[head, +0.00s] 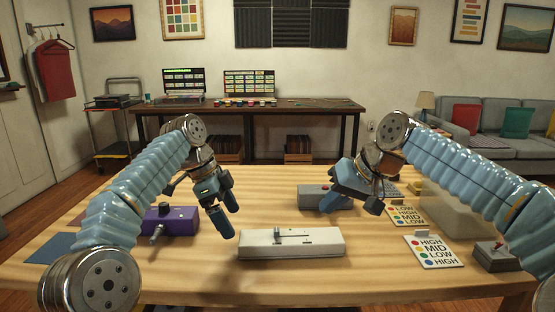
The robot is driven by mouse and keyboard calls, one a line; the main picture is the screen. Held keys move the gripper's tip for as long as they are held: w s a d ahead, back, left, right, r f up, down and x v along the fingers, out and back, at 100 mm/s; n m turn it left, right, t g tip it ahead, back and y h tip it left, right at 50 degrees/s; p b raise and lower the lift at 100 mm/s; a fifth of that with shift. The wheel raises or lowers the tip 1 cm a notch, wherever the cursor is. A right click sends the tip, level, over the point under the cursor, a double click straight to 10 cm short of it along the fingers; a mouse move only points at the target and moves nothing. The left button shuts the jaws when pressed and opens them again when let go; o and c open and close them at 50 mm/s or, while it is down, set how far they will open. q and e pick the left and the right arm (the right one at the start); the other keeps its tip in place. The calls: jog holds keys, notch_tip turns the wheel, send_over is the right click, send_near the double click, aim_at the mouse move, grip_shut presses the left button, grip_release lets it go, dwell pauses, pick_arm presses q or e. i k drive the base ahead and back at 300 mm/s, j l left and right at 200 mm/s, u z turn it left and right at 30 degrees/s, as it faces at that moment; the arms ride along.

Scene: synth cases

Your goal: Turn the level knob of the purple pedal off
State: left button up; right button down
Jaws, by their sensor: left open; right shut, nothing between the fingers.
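The purple pedal (178,222) sits on the left part of the wooden table, its left end close to my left arm in the picture. A dark knob (165,206) shows on its top, small; its marking and setting cannot be read. A metal plug-like part sticks out at its front. My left gripper (231,222) is open and empty, to the right of the pedal and apart from it, fingers pointing down. My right gripper (336,204) is shut and empty, at the right of the table in front of a grey box.
A white box with a slider (290,246) lies at the front middle. The grey box (311,196) is partly hidden by my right gripper. Cards with coloured dots (433,252) and a small grey switch box (495,257) stand at the right. A dark blue mat (50,247) lies at the left.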

aim_at(164, 207)
jog(key=k, duration=1)
